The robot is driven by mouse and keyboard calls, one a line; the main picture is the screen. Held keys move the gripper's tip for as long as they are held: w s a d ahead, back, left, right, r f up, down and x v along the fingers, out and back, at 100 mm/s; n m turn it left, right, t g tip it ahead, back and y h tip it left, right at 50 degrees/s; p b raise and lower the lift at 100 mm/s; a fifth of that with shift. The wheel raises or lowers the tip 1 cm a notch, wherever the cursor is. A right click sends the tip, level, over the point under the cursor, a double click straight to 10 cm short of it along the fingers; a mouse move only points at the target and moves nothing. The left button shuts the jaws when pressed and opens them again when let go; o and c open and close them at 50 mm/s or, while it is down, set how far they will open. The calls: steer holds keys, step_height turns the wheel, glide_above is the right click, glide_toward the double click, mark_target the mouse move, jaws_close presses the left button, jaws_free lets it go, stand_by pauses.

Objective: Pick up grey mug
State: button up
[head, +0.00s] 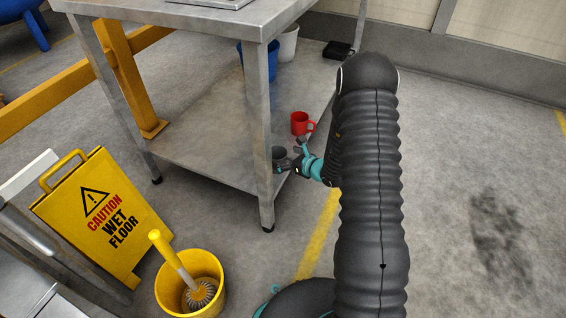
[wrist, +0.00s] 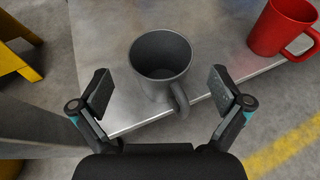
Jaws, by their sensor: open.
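The grey mug (wrist: 160,85) stands upright on the metal lower shelf (wrist: 110,40) near its edge, its handle toward the lower right in the wrist view. In the head view the grey mug (head: 279,153) is small and partly hidden by the table leg and my gripper. My gripper (wrist: 161,93) is open, with one finger on each side of the mug and visible gaps between the pads and the mug. My gripper also shows in the head view (head: 290,160), at the shelf's edge.
A red mug (head: 301,123) stands on the shelf close by, to the right in the wrist view (wrist: 283,27). A blue container (head: 262,62) and a white one (head: 288,43) stand farther back. The table leg (head: 260,150) is close beside my gripper. A yellow bucket (head: 207,298) stands on the floor.

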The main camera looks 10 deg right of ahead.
mark_target(274, 153)
steer(key=shift+x, duration=3.1)
steer(key=shift+r, duration=0.15)
steer(key=c, duration=1.2)
